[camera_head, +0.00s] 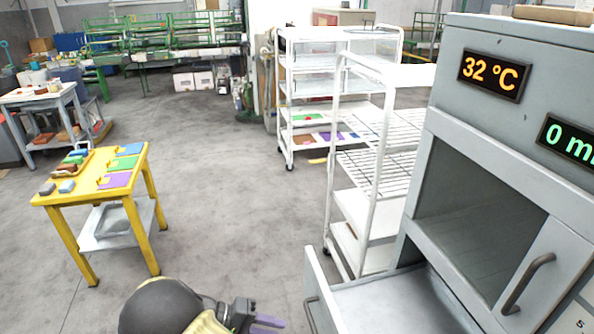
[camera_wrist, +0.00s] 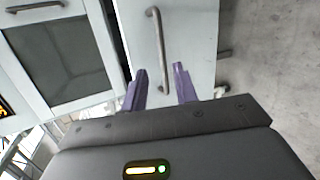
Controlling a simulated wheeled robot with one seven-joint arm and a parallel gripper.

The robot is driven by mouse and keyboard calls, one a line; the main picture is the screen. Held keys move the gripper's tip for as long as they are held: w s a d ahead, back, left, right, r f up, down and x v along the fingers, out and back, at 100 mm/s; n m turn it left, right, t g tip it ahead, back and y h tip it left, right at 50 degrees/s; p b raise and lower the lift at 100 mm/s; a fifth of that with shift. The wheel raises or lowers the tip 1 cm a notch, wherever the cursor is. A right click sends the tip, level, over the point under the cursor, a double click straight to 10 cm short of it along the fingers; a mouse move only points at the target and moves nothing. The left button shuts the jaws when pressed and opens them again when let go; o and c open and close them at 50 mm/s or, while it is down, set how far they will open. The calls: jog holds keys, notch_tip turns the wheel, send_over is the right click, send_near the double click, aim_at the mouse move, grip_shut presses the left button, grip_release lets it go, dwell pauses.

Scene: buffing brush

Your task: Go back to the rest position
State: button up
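My gripper (camera_head: 268,321) shows at the bottom edge of the head view, just left of the pulled-out drawer of the grey oven. In the wrist view its two purple fingers (camera_wrist: 160,70) stand apart with nothing held between them. The drawer's bar handle (camera_wrist: 158,40) lies ahead of the fingers, lined up with the gap between them. In the head view the gripper is apart from this handle (camera_head: 312,314).
The oven (camera_head: 470,125) reads 32 °C; its open drawer (camera_head: 390,305) juts out at lower right. A white rack (camera_head: 350,200) stands beside it. A yellow table (camera_head: 145,165) with colored pads and blocks is at left. Grey floor (camera_head: 235,190) between is clear.

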jog(key=s+d+r+m+y+p, duration=0.1)
jog(key=d+r+y+p, duration=0.3)
jog(key=d+r, duration=0.6)
jog(key=s+d+r+m+t+y+p, duration=0.1)
jog(key=s+d+r+y+p, duration=0.3)
jog(key=d+r+y, duration=0.5)
jog(key=d+r, duration=0.1)
jog(key=d, duration=0.2)
jog(key=shift+s+r+m+t, duration=0.2)
jog(key=shift+s+m+t, duration=0.1)
jog(key=shift+m, duration=0.1)
